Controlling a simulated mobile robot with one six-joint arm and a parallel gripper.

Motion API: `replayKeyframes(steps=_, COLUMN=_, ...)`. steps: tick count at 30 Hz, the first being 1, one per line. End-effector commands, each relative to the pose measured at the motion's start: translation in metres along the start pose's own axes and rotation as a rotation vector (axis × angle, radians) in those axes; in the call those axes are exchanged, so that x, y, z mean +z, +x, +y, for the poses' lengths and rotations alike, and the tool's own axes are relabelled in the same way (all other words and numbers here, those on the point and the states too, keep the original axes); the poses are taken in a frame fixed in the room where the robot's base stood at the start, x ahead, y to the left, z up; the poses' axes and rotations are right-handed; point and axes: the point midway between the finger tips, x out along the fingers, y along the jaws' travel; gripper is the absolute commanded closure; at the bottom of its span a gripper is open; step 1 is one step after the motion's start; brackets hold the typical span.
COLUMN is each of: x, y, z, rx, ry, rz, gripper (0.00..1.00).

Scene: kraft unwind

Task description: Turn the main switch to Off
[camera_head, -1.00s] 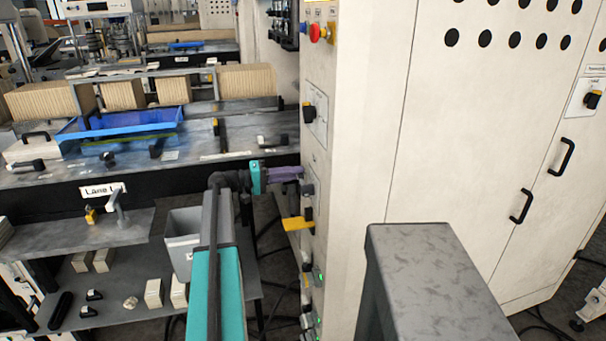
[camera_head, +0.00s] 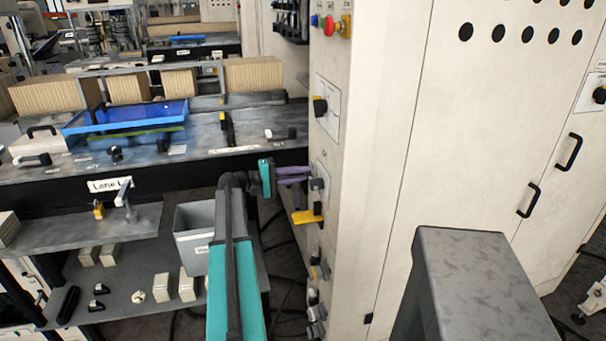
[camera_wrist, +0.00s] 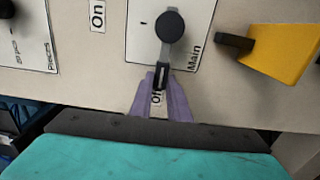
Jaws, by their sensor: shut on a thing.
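The main switch shows in the wrist view as a round black knob (camera_wrist: 171,26) with a lever, on a white plate marked "Main". Its lever points down in that picture, towards the "Off" label (camera_wrist: 157,97); the "On" label (camera_wrist: 97,15) is to the left. My gripper (camera_wrist: 160,88) has its purple fingers shut on the lever's end, one on each side. In the head view, my gripper (camera_head: 300,176) reaches the switch (camera_head: 317,184) on the narrow cabinet face from the left. The fingers partly hide the switch there.
Another black knob (camera_head: 320,106) and a red button (camera_head: 330,28) are above. A grey bin (camera_head: 193,240) and lane table (camera_head: 215,150) stand left.

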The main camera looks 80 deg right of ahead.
Motion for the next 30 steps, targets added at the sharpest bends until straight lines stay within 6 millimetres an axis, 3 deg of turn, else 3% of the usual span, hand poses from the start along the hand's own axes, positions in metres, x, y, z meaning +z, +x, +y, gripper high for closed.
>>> replayKeyframes(steps=7, x=0.0, y=-0.002, z=-0.001, rx=-0.001, ry=-0.007, rz=0.003, gripper=1.0)
replayKeyframes(steps=8, x=0.0, y=-0.003, z=-0.001, rx=-0.001, ry=-0.007, rz=0.004, gripper=0.83)
replayKeyframes(steps=11, x=0.0, y=-0.004, z=-0.001, rx=-0.001, ry=-0.006, rz=0.005, gripper=0.66)
replayKeyframes(steps=23, x=-0.001, y=-0.009, z=-0.001, rx=-0.001, ry=-0.002, rz=0.007, gripper=0.66)
replayKeyframes(steps=30, x=-0.001, y=-0.027, z=-0.002, rx=-0.001, ry=-0.002, rz=0.008, gripper=0.66)
